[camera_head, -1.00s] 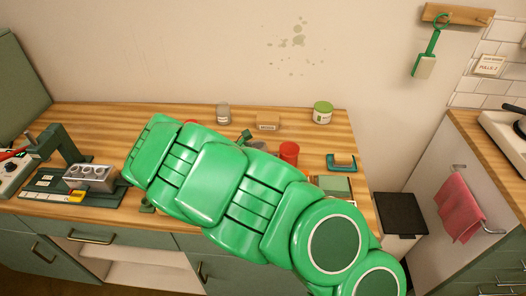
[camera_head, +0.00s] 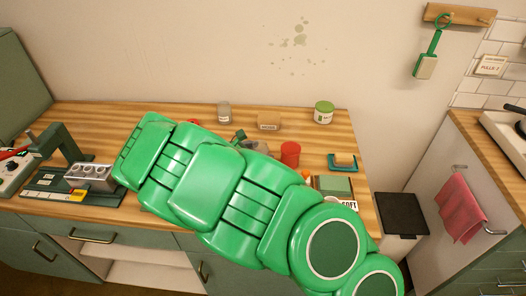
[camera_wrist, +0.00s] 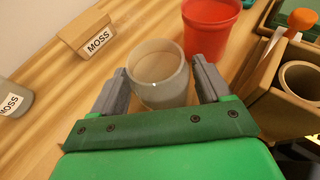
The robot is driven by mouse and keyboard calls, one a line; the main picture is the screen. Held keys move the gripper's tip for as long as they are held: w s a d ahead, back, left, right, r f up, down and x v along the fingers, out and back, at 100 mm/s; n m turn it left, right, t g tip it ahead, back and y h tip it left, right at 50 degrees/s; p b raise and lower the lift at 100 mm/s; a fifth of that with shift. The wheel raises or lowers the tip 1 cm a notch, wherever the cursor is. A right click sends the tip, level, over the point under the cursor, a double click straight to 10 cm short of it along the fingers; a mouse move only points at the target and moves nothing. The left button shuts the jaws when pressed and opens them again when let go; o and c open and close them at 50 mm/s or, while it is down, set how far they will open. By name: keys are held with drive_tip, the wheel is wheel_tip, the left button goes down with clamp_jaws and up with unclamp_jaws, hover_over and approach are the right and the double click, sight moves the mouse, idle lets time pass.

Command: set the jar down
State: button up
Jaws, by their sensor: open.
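A clear, greyish open-topped jar (camera_wrist: 158,78) stands on the wooden table, between the two fingers of my gripper (camera_wrist: 162,84) in the wrist view. The grey fingers are open, one on either side of the jar. Whether either finger touches its wall I cannot tell. The jar looks upright and empty. In the head view my green arm hides the jar and most of the gripper.
A red cup (camera_wrist: 210,28) stands just behind the jar to the right. A cardboard box labelled MOSS (camera_wrist: 88,34) and a MOSS jar (camera_wrist: 12,100) are at left. A wooden holder (camera_wrist: 262,82) is close at right. Bare wood (camera_wrist: 60,125) lies left of my gripper.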

drive_tip(key=shift+v, duration=4.8)
drive_tip(key=o, duration=0.4)
drive_tip(key=shift+o, duration=0.2)
drive_tip(key=n, duration=0.1)
drive_tip(key=r+n, duration=0.1)
drive_tip(key=shift+s+a+n+t, duration=0.3)
drive_tip(key=shift+s, duration=0.05)
drive_tip(key=s+a+r+m+t+y, duration=0.15)
drive_tip(key=s+a+m+y, duration=0.35)
drive_tip(key=s+m, duration=0.7)
drive_tip(key=s+a+m+t+y, duration=0.2)
drive_tip(key=s+a+m+y, duration=0.3)
drive_tip(key=m, duration=1.3)
drive_tip(key=shift+n, duration=0.3)
drive_tip(key=shift+d+x, duration=0.15)
drive_tip(key=shift+x, duration=1.35)
drive_tip(key=shift+d+x, duration=0.15)
drive_tip(key=shift+x, duration=1.35)
drive_tip(key=shift+d+x, duration=0.15)
drive_tip(key=shift+x, duration=1.4)
